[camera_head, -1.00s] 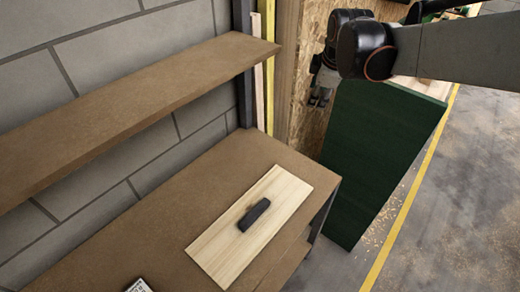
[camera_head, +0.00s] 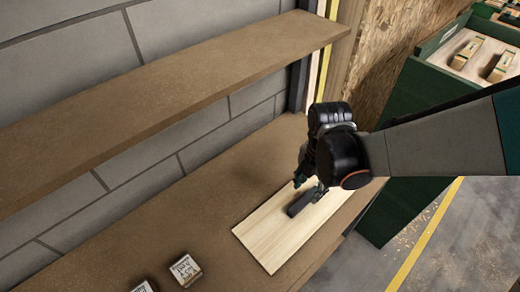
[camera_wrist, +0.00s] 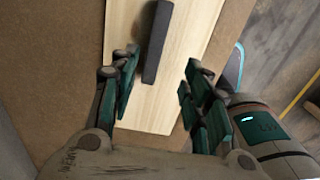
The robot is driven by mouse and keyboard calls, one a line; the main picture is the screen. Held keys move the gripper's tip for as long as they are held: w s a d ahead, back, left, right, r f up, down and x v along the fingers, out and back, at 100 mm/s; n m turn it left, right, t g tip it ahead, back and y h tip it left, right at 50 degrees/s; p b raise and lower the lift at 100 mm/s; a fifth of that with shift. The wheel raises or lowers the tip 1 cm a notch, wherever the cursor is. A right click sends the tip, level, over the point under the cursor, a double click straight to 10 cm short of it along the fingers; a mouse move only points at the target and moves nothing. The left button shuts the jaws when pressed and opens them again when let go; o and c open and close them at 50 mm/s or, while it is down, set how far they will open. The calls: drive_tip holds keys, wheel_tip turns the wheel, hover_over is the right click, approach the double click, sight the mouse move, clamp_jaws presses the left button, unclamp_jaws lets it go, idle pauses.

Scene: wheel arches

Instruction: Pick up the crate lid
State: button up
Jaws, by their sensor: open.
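The crate lid (camera_head: 268,236) is a pale wooden board lying flat on the brown bench, with a dark bar handle (camera_head: 300,204) on its top. In the wrist view the lid (camera_wrist: 186,65) runs up the middle, and its handle (camera_wrist: 157,42) lies just beyond and between the fingertips. My gripper (camera_head: 310,186) is above the lid, close to the handle, and partly hides the lid's far end. In the wrist view my gripper (camera_wrist: 158,78) has its teal-padded fingers spread wide with nothing between them. I cannot tell the exact height above the handle.
A brown shelf (camera_head: 170,105) runs along the block wall above the bench (camera_head: 215,195). Two small labelled blocks (camera_head: 185,269) sit at the bench's near left. A green crate (camera_head: 425,85) with wooden pieces stands right, beyond the bench edge. Bare bench lies left of the lid.

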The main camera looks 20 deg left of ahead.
sight(304, 199)
drive_tip(key=f+b, duration=0.1)
drive_tip(key=f, duration=0.1)
drive_tip(key=f+b, duration=0.1)
drive_tip(key=f, duration=0.2)
drive_tip(key=f+b, duration=0.1)
drive_tip(key=f, duration=0.2)
drive_tip(key=shift+w+a, duration=0.3)
drive_tip(key=shift+w, duration=0.05)
clamp_jaws()
